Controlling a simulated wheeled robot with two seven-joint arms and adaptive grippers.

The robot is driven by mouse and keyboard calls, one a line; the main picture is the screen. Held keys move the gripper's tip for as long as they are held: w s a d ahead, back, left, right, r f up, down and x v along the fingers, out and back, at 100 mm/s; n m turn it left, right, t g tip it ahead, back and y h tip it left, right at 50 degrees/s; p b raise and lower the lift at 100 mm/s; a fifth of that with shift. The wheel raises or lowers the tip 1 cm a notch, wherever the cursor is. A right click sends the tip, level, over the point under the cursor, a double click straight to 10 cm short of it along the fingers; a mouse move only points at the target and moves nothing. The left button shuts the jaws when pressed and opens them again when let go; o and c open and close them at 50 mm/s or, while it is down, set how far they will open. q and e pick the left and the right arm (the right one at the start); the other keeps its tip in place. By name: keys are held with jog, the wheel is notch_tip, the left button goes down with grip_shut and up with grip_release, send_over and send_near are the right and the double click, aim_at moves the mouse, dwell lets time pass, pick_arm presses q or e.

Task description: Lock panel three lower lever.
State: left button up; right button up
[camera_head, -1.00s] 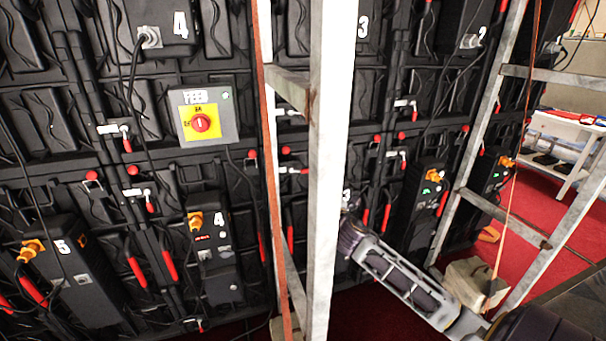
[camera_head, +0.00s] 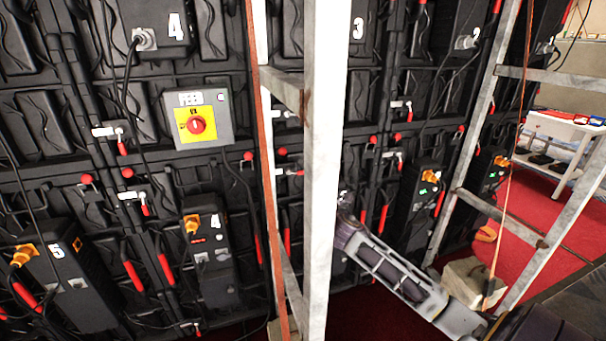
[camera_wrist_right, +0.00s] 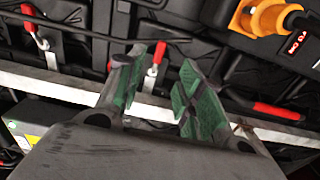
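The video wall's black back carries several red-handled levers. The number 3 (camera_head: 358,27) marks an upper box just right of the pale upright post. Small levers on white plates, one of them a lever (camera_head: 396,157), sit below that number. In the right wrist view, a lever with a red handle and pale metal end (camera_wrist_right: 153,72) shows beyond the gap between my right gripper's (camera_wrist_right: 162,76) green-padded fingers. The fingers are apart and hold nothing; contact with the lever cannot be made out. In the head view the post hides this gripper's tips. My left gripper is out of view.
A pale upright post (camera_head: 330,180) stands between me and the wall. A metal bar (camera_wrist_right: 60,84) crosses behind the fingers in the wrist view. Another red lever (camera_wrist_right: 38,38) is at left, an orange plug (camera_wrist_right: 262,18) at upper right. Cables hang across the wall.

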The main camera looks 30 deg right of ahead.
aim_at(297, 172)
jog(key=b+x, duration=0.1)
jog(key=x, duration=0.9)
jog(key=shift+w, duration=0.25)
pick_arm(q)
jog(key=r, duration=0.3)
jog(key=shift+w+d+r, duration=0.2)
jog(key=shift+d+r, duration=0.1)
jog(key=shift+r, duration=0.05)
pick_arm(e)
jog(key=shift+w+d, duration=0.1)
jog(key=shift+w, duration=0.25)
jog(key=shift+c, duration=0.3)
grip_shut()
